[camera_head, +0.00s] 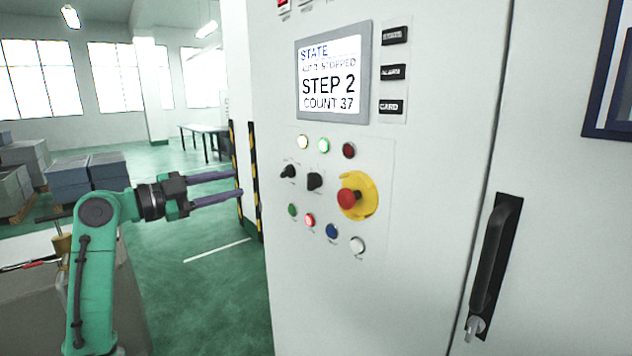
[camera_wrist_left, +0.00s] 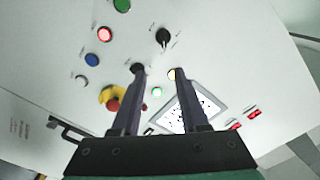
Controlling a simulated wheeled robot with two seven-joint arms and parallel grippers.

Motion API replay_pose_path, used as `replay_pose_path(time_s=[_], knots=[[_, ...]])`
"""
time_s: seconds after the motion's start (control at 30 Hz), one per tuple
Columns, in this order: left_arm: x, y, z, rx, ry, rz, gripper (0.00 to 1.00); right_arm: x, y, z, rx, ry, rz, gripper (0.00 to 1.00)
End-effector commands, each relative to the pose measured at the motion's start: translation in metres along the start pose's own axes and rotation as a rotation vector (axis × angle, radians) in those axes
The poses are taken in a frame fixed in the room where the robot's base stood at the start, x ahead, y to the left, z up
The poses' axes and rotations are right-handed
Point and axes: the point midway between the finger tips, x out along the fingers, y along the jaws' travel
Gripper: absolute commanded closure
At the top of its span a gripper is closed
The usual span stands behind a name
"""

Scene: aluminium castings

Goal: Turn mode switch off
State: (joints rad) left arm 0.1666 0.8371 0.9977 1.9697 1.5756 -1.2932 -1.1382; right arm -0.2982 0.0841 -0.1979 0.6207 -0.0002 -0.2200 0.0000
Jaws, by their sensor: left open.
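Two black rotary switches sit on the white cabinet panel: a left one (camera_head: 288,171) and a right one (camera_head: 314,181). Their labels are too small to read, so I cannot tell which is the mode switch. In the left wrist view the left switch (camera_wrist_left: 163,37) lies beyond the fingertips, and the right switch (camera_wrist_left: 138,69) shows by the tip of the left-hand finger. My left gripper (camera_head: 239,184) is open and empty, left of the panel, fingers pointing toward it and apart from the switches. It also shows in the left wrist view (camera_wrist_left: 158,76). My right gripper is not in view.
A red emergency stop (camera_head: 348,198) on a yellow base sits right of the switches. Lamps are above, and green, red, blue and white buttons below. The display (camera_head: 333,75) reads "STEP 2". A black door handle (camera_head: 494,258) is at right. Open green floor lies left.

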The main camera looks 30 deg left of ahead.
Motion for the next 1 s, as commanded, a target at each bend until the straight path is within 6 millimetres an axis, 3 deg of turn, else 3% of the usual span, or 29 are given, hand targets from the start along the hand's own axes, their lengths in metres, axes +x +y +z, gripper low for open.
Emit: replay_pose_path(time_s=[0.17, 0.3, 0.6, 0.93, 0.97, 1.0], knots=[[0.029, -0.003, -0.003, -0.007, -0.002, 0.003, 0.56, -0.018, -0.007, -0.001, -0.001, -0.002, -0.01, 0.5], [0.068, -0.005, -0.004, -0.009, -0.001, 0.004, 0.56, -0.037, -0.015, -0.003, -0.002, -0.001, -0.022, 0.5], [0.135, -0.004, -0.001, -0.011, -0.001, 0.0, 0.56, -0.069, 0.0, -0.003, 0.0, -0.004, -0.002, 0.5], [0.144, 0.001, 0.003, -0.01, -0.003, 0.0, 0.56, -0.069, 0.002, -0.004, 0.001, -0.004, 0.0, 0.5], [0.144, 0.001, 0.003, -0.01, -0.003, 0.0, 0.64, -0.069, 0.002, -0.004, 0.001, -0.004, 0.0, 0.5], [0.144, 0.0, 0.003, -0.01, -0.003, 0.0, 0.79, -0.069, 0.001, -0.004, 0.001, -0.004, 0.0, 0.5]])
